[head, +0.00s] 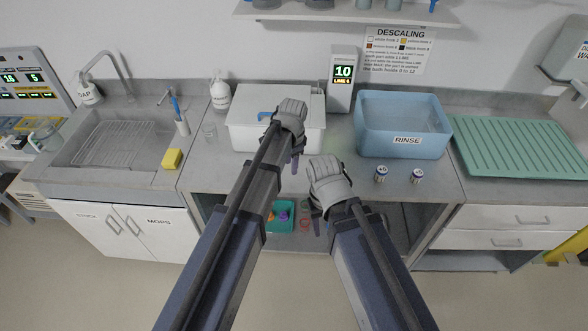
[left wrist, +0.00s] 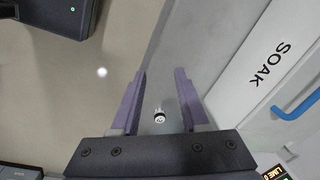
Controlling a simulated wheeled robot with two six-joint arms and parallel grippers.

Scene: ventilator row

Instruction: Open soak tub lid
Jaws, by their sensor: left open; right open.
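The white soak tub (head: 245,138) stands on the counter left of the rinse tub, with its flat lid (head: 252,100) on and closed. A blue handle (head: 265,116) is at the lid's front edge, partly hidden by my left gripper. In the left wrist view the tub's SOAK face (left wrist: 262,75) and the blue handle (left wrist: 294,108) lie to the right of the jaws. My left gripper (head: 297,164) is open and empty, in front of the tub; its parted fingers show in the left wrist view (left wrist: 158,88). My right gripper (head: 316,222) is open and empty, lower, near the counter's front edge.
A blue rinse tub (head: 430,143) stands to the right, with two small labelled cylinders (head: 381,174) in front. A display (head: 342,78) stands behind. A green ribbed tray (head: 520,148) is far right.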

